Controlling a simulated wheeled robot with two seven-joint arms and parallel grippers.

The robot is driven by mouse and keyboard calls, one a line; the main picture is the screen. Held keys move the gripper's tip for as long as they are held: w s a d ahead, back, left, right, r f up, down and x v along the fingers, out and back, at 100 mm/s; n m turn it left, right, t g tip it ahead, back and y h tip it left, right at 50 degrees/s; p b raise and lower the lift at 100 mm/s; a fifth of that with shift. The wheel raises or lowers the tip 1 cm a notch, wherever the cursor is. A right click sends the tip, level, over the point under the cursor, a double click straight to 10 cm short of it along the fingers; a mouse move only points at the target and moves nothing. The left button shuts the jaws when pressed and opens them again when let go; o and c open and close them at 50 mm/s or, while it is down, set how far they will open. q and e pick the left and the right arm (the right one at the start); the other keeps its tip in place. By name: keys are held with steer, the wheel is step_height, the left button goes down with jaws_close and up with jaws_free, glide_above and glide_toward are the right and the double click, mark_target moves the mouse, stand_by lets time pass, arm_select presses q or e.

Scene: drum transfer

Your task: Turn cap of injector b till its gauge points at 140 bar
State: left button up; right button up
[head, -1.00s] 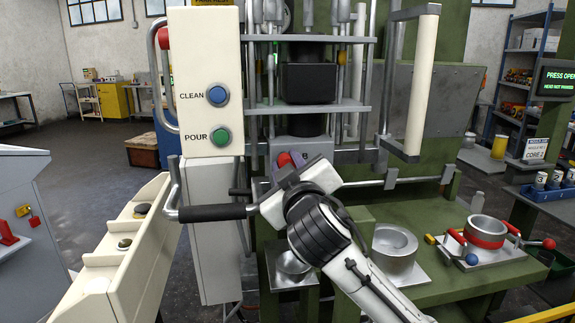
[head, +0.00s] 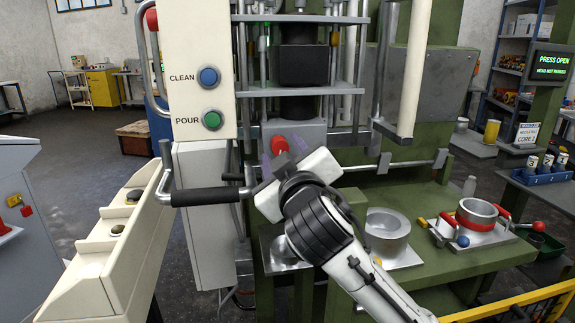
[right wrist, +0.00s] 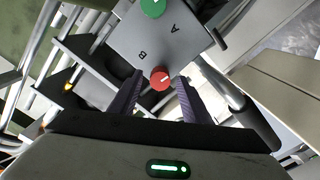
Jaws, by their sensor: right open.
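The red cap of injector B (head: 279,144) sits on the front of a grey block (head: 300,135) on the green machine. In the right wrist view the red cap (right wrist: 160,78) has a pale line across its face and lies below the letter B. My right gripper (head: 273,158) is open in front of the cap. In the right wrist view its two dark purple fingers (right wrist: 158,84) stand on either side of the cap, with gaps showing. A green cap (right wrist: 152,6) by the letter A is at the top edge. I cannot read a gauge. My left gripper is not in view.
A black-gripped handle (head: 210,197) is just left of my right gripper. A cream panel with CLEAN (head: 208,76) and POUR (head: 212,120) buttons stands at left. A metal ring mould (head: 387,232) and a clamped ring (head: 478,216) sit on the green table.

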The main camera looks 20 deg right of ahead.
steer(key=s+a, duration=0.1)
steer(key=s, duration=0.6)
steer(key=shift+b, duration=0.45)
steer(key=shift+s+a, duration=0.1)
steer(key=shift+s, duration=0.05)
